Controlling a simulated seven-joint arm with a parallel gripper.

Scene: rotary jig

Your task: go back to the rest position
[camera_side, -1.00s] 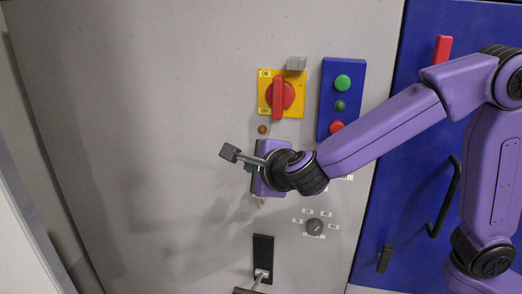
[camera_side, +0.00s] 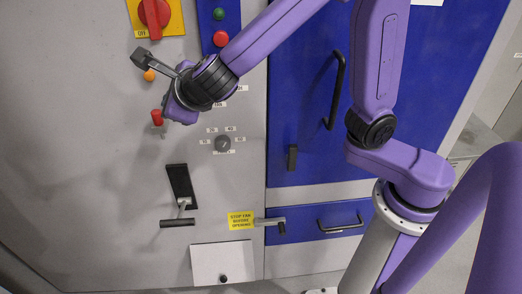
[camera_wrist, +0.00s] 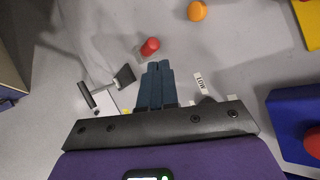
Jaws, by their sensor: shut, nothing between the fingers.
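My gripper (camera_wrist: 156,68) shows in the wrist view with its two dark fingers together and nothing between them. In the side view the purple gripper body is in front of the grey panel (camera_side: 75,130), and its fingers are hidden. A small red knob (camera_side: 157,117) is just left of the gripper body. It also shows in the wrist view (camera_wrist: 150,46), beyond the fingertips and apart from them in the picture. An orange lamp (camera_side: 149,75) is above the red knob.
The red rotary switch (camera_side: 154,12) and blue button box (camera_side: 219,40) are above. A dial (camera_side: 222,143) and black lever (camera_side: 178,222) are below. Blue doors with a long black handle (camera_side: 337,90) stand right. The panel's left side is clear.

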